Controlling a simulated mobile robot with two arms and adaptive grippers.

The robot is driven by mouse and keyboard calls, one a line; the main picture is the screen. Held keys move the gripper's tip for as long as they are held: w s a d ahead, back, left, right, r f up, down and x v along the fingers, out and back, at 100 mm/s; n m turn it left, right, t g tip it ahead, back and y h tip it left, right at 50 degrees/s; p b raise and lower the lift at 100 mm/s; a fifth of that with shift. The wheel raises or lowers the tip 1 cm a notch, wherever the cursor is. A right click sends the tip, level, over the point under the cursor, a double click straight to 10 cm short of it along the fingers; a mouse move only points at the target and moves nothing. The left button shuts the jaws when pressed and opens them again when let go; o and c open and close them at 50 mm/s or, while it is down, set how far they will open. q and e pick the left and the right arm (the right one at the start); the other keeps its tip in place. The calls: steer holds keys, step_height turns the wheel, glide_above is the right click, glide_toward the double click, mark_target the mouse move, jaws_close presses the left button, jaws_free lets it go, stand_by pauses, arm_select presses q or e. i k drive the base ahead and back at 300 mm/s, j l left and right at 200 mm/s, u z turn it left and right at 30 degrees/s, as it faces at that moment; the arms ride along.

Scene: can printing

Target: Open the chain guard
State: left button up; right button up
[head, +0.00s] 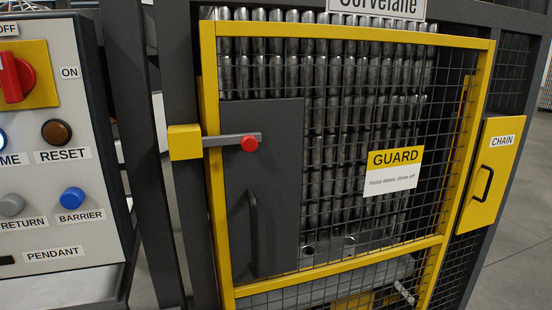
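A yellow panel (483,190) labelled CHAIN is at the right, on the dark frame beside the mesh door. It has a black bar handle (484,184) and looks closed. The yellow-framed mesh door (342,30) fills the middle and looks shut. It bears a yellow and white GUARD sign (394,171). On its left, a dark plate (284,190) carries a dark vertical handle (253,230). A grey latch bar (220,140) with a red knob (249,144) reaches from the plate to a yellow block (184,142) on the post. Neither gripper is in view.
A grey control panel (100,120) stands at the left with a red rotary switch (14,78) and buttons, including a blue BARRIER button (72,198). Rows of metal cans (340,130) show behind the mesh. Open floor (515,240) lies at the right.

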mark_target(499, 140)
steer(key=z, duration=1.3)
